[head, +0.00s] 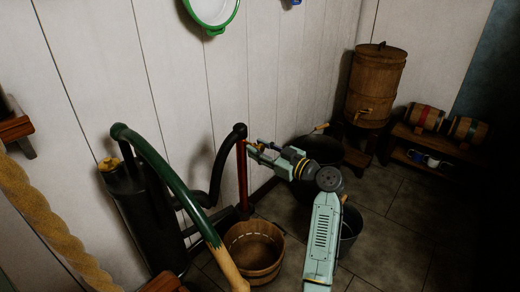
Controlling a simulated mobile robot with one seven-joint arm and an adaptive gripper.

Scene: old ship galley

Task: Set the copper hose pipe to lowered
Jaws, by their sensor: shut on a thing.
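The copper hose pipe (242,178) is a thin reddish-brown tube. It stands close to vertical beside the wall, with a dark elbow (240,131) at its top and a dark end (243,211) low down near the back rim of a wooden tub. My gripper (250,149) reaches in from the right and is shut on the upper part of the copper hose pipe. The exact finger contact is small and hard to make out.
A black pump (144,220) with a long green handle (166,172) stands at the left. The wooden tub (254,274) sits on the floor below. Dark pots (320,150), a metal bucket (350,228) and a wooden barrel (376,88) stand to the right. Floor at the lower right is clear.

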